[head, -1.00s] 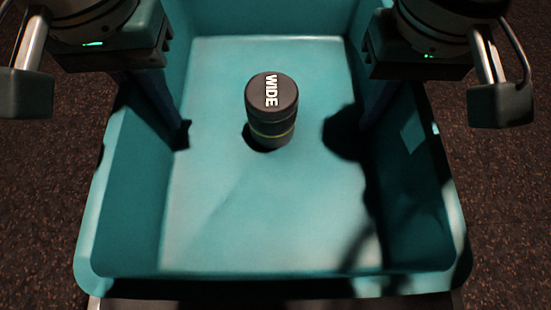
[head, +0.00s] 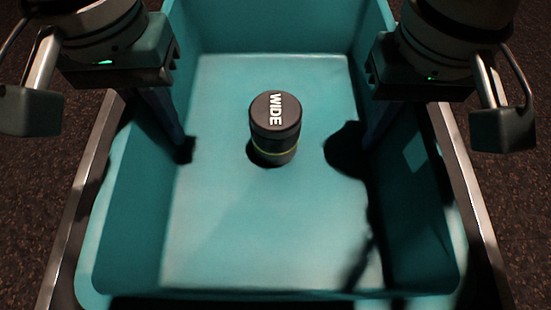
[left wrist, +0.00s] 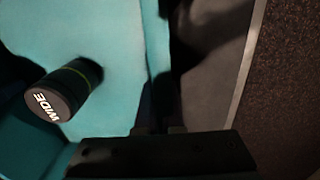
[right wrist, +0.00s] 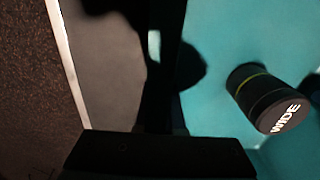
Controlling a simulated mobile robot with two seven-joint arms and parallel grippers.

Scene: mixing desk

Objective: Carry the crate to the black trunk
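The teal crate (head: 230,240) fills the middle of the head view, level and open at the top. My left gripper (head: 175,135) is at its left wall and my right gripper (head: 374,135) at its right wall. Each has a finger inside the crate with the wall between its fingers, and looks closed on it; the outer fingers are hidden in the head view. A dark surface with metal edges (head: 82,190), apparently the black trunk, lies under the crate. It also shows in the left wrist view (left wrist: 205,75). Whether the crate touches it I cannot tell.
A black cylinder marked WIDE (head: 275,115), seemingly a lens case, stands upright inside the crate. Dark speckled carpet (head: 525,215) lies on both sides of the metal edges, with no other objects on it in view.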

